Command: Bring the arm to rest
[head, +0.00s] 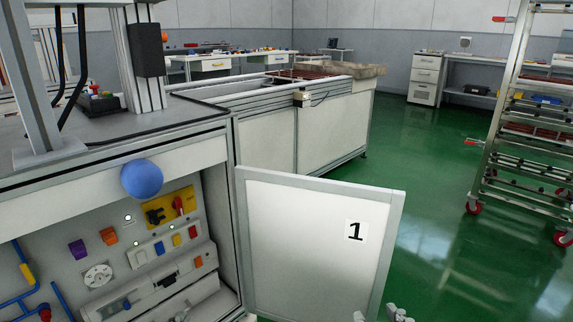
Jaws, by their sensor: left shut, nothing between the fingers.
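My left gripper (181,316) barely shows at the bottom edge, in front of the lower part of the open cabinet; it is shut and empty. My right gripper (378,314) shows only its fingertips at the bottom edge, below the cabinet door. Its tips stand apart with nothing visible between them. The rest of both grippers is below the picture.
The white cabinet door (300,240) marked "1" stands open. A blue ball (141,179) shows at the cabinet's upper edge, before a control panel (170,209). A wheeled rack (520,120) stands right. Green floor (440,220) between is clear.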

